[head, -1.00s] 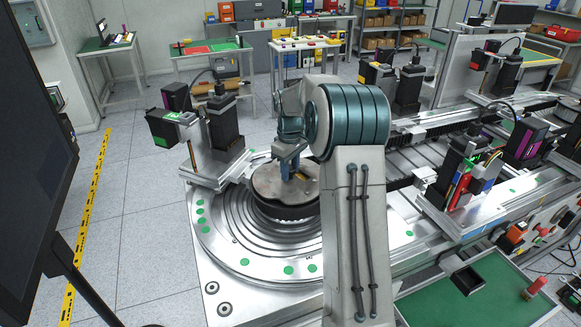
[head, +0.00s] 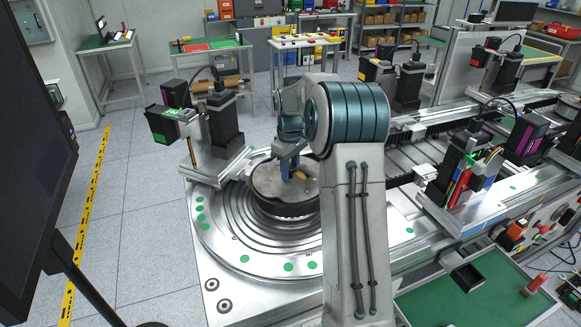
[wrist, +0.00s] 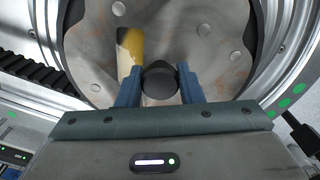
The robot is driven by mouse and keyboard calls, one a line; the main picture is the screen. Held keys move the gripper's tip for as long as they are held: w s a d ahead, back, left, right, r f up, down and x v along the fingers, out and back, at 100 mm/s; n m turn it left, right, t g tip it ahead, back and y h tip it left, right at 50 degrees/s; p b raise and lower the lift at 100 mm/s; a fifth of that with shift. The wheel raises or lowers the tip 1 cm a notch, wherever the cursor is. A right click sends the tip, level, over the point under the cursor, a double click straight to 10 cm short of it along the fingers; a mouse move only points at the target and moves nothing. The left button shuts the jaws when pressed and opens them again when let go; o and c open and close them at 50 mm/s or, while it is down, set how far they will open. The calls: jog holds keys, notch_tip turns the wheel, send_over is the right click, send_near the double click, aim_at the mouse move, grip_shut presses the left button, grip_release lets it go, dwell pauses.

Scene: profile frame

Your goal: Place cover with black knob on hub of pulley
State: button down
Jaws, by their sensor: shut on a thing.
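The black knob (wrist: 158,84) is between the two blue fingers of my gripper (wrist: 159,90), which is shut on it. Below it a worn grey round plate (wrist: 205,60) with several studs and a yellow mark (wrist: 132,44) fills the wrist view; it appears to be the cover. In the head view the plate (head: 270,183) lies roughly level over the round toothed pulley (head: 285,208), with my gripper (head: 288,170) above its middle. The hub is hidden. I cannot tell whether the plate rests on the pulley or is held just above it.
The pulley stands on a silver ringed turntable (head: 232,240) with green dots. A black camera-like unit (head: 222,118) stands behind it at the left. More upright units (head: 462,165) stand along the right. A green-topped tray (head: 490,290) is at the front right.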

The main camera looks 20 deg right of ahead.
jog(key=shift+f, duration=0.15)
jog(key=c, duration=0.9)
grip_release()
notch_tip(320, 180, up, 14)
jog(key=shift+b, duration=0.4)
jog(key=shift+f, duration=0.1)
